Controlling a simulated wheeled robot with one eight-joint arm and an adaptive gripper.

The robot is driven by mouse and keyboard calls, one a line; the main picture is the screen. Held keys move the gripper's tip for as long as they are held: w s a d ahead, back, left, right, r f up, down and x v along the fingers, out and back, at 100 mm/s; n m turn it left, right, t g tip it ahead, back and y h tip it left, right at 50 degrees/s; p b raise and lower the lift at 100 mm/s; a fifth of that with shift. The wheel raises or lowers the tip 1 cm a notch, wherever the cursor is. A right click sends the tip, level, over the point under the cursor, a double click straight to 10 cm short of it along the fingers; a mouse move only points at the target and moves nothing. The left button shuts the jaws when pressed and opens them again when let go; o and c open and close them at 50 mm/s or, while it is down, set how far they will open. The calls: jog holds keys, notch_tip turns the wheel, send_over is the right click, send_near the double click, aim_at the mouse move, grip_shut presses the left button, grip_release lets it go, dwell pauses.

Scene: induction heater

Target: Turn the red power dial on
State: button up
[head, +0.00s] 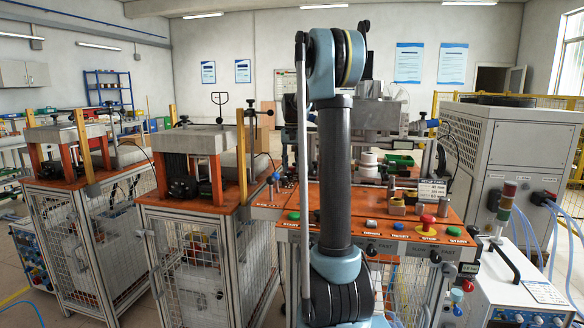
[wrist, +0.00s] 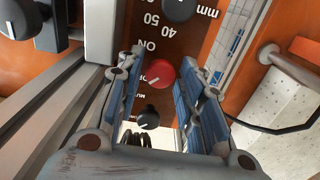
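My gripper (wrist: 161,66) is open, with one blue-padded finger on each side of the dial and visible gaps between fingers and dial. I cannot tell how far the fingertips are from the panel. In the head view my arm stands in front of the panel, and I cannot make out the dial or my gripper there.
A black knob (wrist: 149,118) sits below the dial between the fingers, and another black knob (wrist: 179,8) is above. A metal rail (wrist: 62,100) runs along the left. In the head view, a red mushroom button (head: 427,220) and green buttons sit on the orange bench (head: 395,246).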

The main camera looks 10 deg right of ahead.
jog(key=c, duration=0.8)
jog(key=shift+d, duration=0.15)
